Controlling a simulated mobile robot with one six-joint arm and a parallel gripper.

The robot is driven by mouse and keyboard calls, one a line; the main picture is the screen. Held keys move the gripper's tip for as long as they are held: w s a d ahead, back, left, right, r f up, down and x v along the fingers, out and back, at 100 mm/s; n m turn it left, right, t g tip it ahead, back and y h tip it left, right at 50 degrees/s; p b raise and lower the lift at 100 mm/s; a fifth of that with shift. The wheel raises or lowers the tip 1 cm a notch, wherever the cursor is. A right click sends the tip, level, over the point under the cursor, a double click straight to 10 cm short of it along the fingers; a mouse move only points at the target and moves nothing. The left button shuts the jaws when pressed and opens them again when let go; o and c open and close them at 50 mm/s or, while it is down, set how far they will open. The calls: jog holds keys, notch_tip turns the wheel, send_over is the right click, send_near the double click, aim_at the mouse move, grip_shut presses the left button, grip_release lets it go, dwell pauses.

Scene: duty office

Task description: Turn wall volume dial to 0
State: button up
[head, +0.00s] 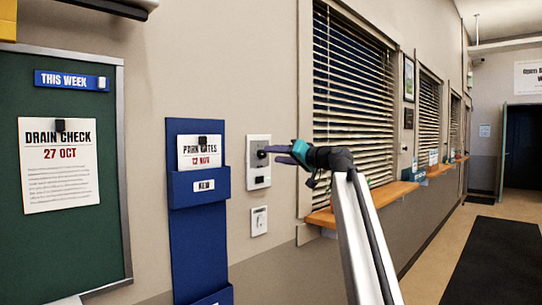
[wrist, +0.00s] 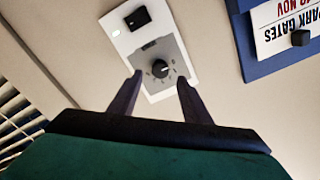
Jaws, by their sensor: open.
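The wall volume dial is a black round knob (wrist: 160,69) on a grey and white wall plate (wrist: 128,40), with small marks around it. The wrist view shows the plate upside down. A light pointer line shows on the knob, but I cannot read its setting. My gripper (wrist: 159,80) is open, with one dark finger on each side of the knob. I cannot tell whether the fingers touch it. In the head view, my gripper (head: 276,152) is at the wall plate (head: 252,175), and its fingers partly cover the dial area.
A smaller white plate (head: 259,221) is below the dial plate. A blue holder (head: 197,240) with a "Park Gates" card (head: 199,153) hangs to the left, beside a green notice board (head: 70,240). Blinds (head: 350,90) and a wooden sill (head: 385,195) are to the right.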

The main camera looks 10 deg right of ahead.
jog(key=v, duration=0.9)
jog(key=shift+s, duration=0.15)
jog(key=shift+d, duration=0.1)
